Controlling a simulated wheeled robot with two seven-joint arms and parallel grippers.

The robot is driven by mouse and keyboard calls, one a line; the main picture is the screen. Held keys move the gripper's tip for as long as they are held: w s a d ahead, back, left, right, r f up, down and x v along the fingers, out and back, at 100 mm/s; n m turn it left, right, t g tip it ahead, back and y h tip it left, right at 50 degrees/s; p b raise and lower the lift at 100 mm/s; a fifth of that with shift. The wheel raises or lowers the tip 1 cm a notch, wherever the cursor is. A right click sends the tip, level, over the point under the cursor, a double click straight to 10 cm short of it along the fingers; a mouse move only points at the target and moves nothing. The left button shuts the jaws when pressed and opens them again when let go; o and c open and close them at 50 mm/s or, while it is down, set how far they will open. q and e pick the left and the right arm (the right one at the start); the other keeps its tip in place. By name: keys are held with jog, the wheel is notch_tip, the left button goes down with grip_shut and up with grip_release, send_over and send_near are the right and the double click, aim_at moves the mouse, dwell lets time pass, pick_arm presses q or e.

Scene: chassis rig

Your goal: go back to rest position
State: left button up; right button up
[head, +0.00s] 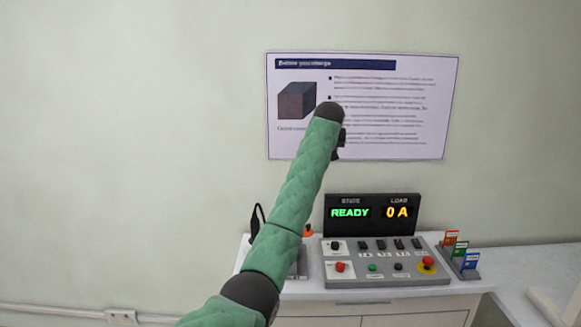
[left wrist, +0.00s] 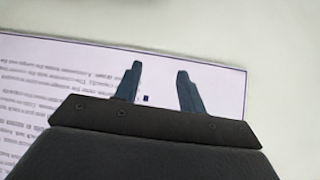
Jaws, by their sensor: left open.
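My green left arm reaches up from the bottom of the head view. Its dark end and left gripper (head: 339,146) stand in front of the wall poster (head: 400,75), with the fingers mostly hidden behind the arm. In the left wrist view, the two fingers of the left gripper (left wrist: 158,82) are apart with nothing between them. The poster (left wrist: 60,75) shows upside down behind them. I cannot tell the gap between fingers and poster. My right gripper is in neither view.
Below the arm, a control panel (head: 386,270) with buttons and a display (head: 372,214) reading READY and 0 A stands on a white cabinet (head: 375,308). Small coloured cards (head: 460,249) stand right of it. A dark-handled item (head: 256,220) is partly hidden by my arm. The left wall area is clear.

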pick_arm(q)
jog(key=s+a+f, duration=0.7)
jog(key=s+f, duration=0.2)
jog(key=f, duration=0.4)
jog(key=s+a+f+m+h, duration=0.1)
jog(key=s+a+f, duration=0.6)
jog(key=s+f, duration=0.4)
jog(key=s+a+f, duration=0.7)
jog(key=s+f, duration=0.1)
jog(key=f, duration=0.6)
jog(key=s+a+f+g, duration=0.2)
jog(key=s+f, duration=0.9)
jog(key=s, duration=0.4)
jog(key=s+a+f+g, duration=0.2)
jog(key=s+f+g, duration=0.1)
jog(key=s+f, duration=0.8)
jog(key=s+a+f+g+y, duration=0.1)
jog(key=s+a+f+g, duration=0.1)
jog(key=s+f, duration=0.9)
jog(key=s, duration=0.8)
jog(key=shift+s+a+g, duration=0.2)
jog(key=shift+a+g, duration=0.2)
